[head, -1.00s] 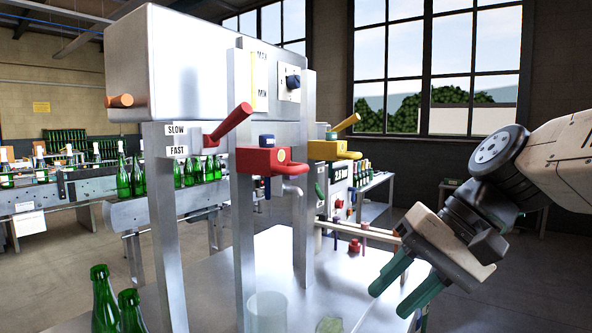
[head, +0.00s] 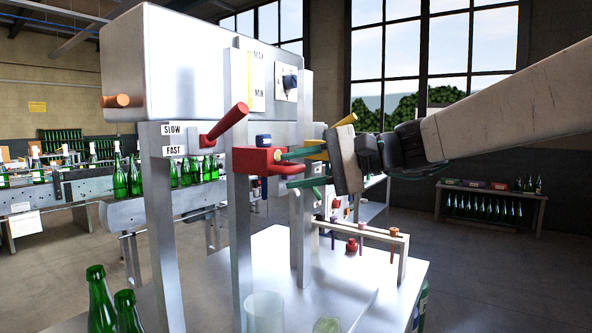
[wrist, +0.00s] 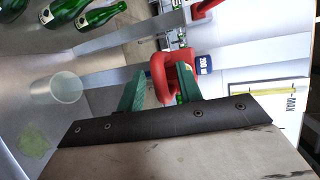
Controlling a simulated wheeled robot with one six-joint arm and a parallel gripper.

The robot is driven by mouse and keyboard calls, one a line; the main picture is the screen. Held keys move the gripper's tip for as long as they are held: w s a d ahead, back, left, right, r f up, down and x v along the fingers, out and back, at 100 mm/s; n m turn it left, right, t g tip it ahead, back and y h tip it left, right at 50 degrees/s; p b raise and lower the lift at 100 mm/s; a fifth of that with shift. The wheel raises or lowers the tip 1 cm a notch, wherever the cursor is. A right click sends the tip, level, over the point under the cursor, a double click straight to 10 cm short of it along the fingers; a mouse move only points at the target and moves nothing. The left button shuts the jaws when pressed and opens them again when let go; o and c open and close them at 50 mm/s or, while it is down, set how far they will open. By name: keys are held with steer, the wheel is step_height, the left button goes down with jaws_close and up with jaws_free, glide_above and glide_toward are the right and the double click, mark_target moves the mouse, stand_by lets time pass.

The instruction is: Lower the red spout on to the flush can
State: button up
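The red spout (head: 260,160) sits on the front of the steel filling machine, above the table. In the wrist view the red spout (wrist: 160,78) looks like a thick red loop. My gripper (head: 288,169) reaches in from the right with its green fingers at the spout. In the wrist view my gripper (wrist: 160,85) is open, one finger on each side of a part of the loop. A gap shows on the left; contact on the right cannot be told. A translucent cup (head: 265,312), which looks like the flush can, stands on the table below; it also shows in the wrist view (wrist: 66,87).
A red lever (head: 226,124) stands out left of the spout. The yellow spout (head: 318,150) is behind my gripper. Steel uprights (head: 240,220) flank the spout. Green bottles (head: 102,300) stand at the lower left. A low rack (head: 395,235) is on the table's right side.

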steer(key=shift+a, duration=0.3)
steer(key=shift+w, duration=0.1)
jaws_close()
step_height(320, 180, down, 22)
steer(key=shift+r, duration=0.25)
steer(key=shift+d, duration=0.1)
jaws_free()
